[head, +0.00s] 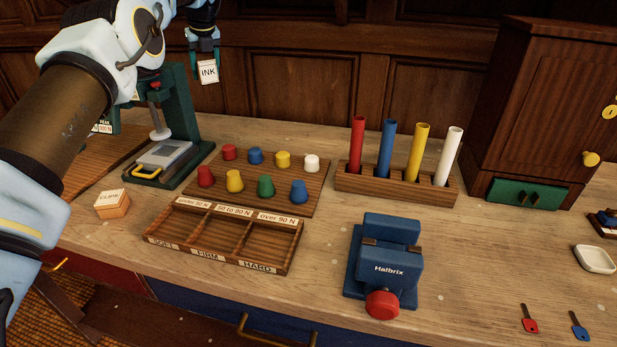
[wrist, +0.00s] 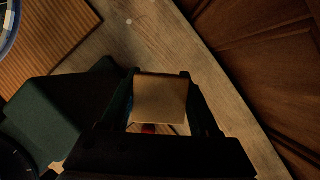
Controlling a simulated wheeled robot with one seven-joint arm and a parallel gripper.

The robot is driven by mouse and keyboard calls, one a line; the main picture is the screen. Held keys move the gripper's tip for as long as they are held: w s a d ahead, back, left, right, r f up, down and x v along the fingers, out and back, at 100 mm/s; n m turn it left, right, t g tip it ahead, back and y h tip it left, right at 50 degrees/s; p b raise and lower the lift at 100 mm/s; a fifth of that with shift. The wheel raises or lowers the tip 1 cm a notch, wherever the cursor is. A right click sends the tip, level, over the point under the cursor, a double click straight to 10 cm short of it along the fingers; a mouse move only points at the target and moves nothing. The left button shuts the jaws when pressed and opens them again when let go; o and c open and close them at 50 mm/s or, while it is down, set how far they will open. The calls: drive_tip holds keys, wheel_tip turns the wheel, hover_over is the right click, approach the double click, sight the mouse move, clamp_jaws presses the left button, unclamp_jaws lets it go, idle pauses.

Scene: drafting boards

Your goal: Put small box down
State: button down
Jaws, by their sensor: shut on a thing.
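The small box (head: 208,72) is white with a brown top edge and the word INK on its front. My gripper (head: 204,52) is shut on it and holds it up in the air, near the back of the bench, to the right of the green press. In the wrist view the box shows as a plain tan face (wrist: 160,100) between the two fingers of my gripper (wrist: 160,76). The wooden bench top (wrist: 165,40) lies below it, apart from the box.
The green press (head: 178,105) stands close by on the left. A peg board (head: 240,195) with several coloured knobs, a labelled sorting tray (head: 180,243) and a rack of coloured tubes (head: 392,185) fill the middle. A CLIPS box (head: 112,204) sits at front left. Bare bench lies behind the peg board.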

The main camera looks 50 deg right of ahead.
drive_tip(key=shift+w, duration=0.15)
hover_over(216, 133)
drive_tip(key=s, duration=0.2)
drive_tip(key=f, duration=1.2)
drive_tip(key=shift+w+a, duration=0.15)
drive_tip(key=shift+a, duration=0.05)
drive_tip(key=shift+f+p, duration=0.65)
drive_tip(key=shift+f, duration=2.25)
drive_tip(key=shift+f, duration=0.15)
drive_tip(key=shift+c, duration=0.6)
unclamp_jaws()
drive_tip(key=b+v, duration=0.3)
drive_tip(key=v, duration=0.9)
